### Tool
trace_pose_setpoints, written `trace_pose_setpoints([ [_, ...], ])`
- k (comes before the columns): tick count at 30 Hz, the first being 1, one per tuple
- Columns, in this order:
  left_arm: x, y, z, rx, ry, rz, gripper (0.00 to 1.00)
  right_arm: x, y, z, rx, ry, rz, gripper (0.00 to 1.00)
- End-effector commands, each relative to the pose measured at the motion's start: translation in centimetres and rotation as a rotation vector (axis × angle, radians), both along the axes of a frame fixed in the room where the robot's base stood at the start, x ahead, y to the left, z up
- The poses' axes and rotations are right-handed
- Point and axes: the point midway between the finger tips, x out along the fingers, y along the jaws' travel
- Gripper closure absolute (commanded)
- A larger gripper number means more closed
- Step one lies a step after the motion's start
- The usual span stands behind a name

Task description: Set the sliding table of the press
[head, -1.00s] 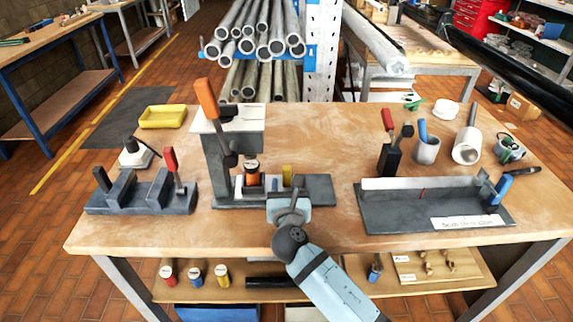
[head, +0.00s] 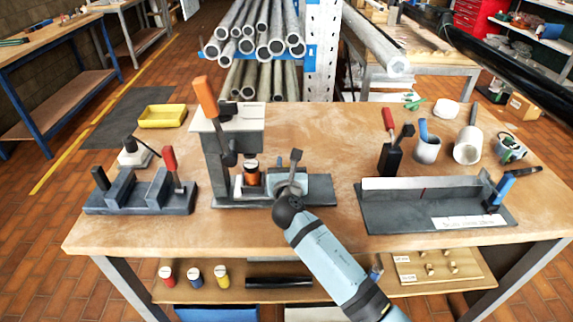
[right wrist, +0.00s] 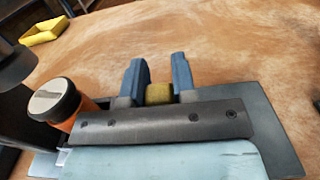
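The grey press (head: 215,150), with an orange lever (head: 207,98) and a white top, stands left of the bench's middle. On its low dark base are an orange cylinder with a dark cap (head: 252,177) and a yellow cylinder, the latter hidden behind my gripper in the head view. My right gripper (head: 291,180) is at the right part of the press base. My left gripper is not in view.
A dark block fixture with a red handle (head: 150,190) stands left of the press. A dark tray with a light rail (head: 430,210) lies to the right. Cups (head: 427,150) stand behind it. The bench between press and tray is clear.

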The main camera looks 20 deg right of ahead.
Motion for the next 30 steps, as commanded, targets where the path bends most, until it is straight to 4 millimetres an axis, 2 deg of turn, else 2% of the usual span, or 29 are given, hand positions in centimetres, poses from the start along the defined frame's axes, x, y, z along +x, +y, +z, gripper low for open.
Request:
trace_pose_setpoints([
  [5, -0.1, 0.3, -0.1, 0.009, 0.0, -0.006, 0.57, 0.0, 0.0, 0.0, 0.0, 0.0, 0.0, 1.0],
  [8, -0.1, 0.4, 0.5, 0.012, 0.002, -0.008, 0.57, -0.2, -0.7, 0.2, -0.003, 0.001, -0.001, 1.0],
  [13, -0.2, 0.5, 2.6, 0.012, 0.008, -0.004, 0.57, -1.3, -4.6, 0.7, -0.008, 0.003, -0.003, 1.0],
  [18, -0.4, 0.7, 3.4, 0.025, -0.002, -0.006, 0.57, -2.6, -8.9, 0.4, -0.006, 0.004, -0.003, 1.0],
  [21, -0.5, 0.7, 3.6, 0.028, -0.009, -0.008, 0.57, -3.0, -10.5, 0.2, -0.004, 0.001, -0.001, 1.0],
  [24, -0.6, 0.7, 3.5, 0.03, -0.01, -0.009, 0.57, -3.3, -11.3, 0.1, -0.002, 0.001, 0.0, 1.0],
  [30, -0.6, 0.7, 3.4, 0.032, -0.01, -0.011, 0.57, -3.3, -11.6, 0.0, -0.001, 0.0, -0.002, 1.0],
])
